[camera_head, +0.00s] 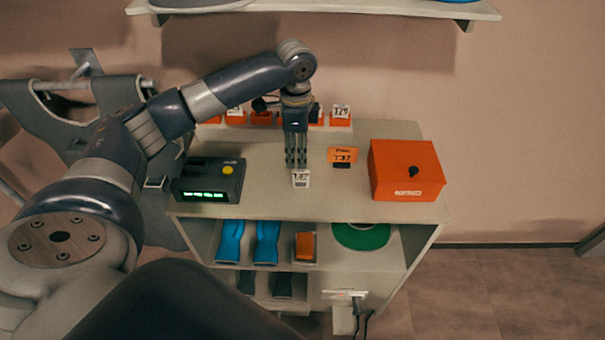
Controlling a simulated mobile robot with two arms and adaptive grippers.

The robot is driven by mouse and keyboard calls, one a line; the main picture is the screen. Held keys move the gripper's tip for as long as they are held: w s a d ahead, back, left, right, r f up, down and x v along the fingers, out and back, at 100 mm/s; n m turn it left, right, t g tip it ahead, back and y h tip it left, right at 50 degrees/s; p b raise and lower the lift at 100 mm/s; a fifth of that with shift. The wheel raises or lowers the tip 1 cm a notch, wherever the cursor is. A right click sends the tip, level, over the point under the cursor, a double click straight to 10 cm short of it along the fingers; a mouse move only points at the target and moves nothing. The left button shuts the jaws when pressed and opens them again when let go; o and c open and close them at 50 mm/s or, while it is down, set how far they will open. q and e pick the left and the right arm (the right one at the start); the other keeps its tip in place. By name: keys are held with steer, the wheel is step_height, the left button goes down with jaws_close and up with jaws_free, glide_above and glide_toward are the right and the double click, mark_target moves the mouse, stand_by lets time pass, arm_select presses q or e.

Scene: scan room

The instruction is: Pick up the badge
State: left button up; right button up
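A small white badge (301,179) with dark print shows on the cabinet top, right at the tips of my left gripper (296,164). The gripper points straight down and its fingers look close together. They cover the badge's upper edge, so I cannot tell whether they grip it or only stand over it. More badges, white above orange (341,115), stand in a row at the back, partly behind my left arm. My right gripper is not in view.
The cabinet top (270,203) also bears a small orange sign (343,155), an orange box (405,170) at the right and a dark device with green lights (209,180) at the left. Blue items (267,242) and a green disc (361,237) lie on the shelf below. A wall shelf (350,8) hangs above.

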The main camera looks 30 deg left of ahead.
mark_target(301, 171)
arm_select(q)
step_height(301, 171, down, 2)
steer(key=shift+w+d+f+p, duration=0.15)
steer(key=shift+f+p, duration=0.05)
steer(key=shift+p, duration=0.1)
steer(key=f+p, duration=0.1)
steer(key=f, duration=0.2)
steer(key=shift+d+f+p, duration=0.35)
steer(key=shift+f, duration=0.6)
steer(key=c, duration=0.3)
jaws_close()
arm_select(e)
steer(key=shift+s+a+r+g, duration=0.1)
steer(key=shift+s+r+g, duration=0.2)
steer(key=shift+s+r, duration=0.9)
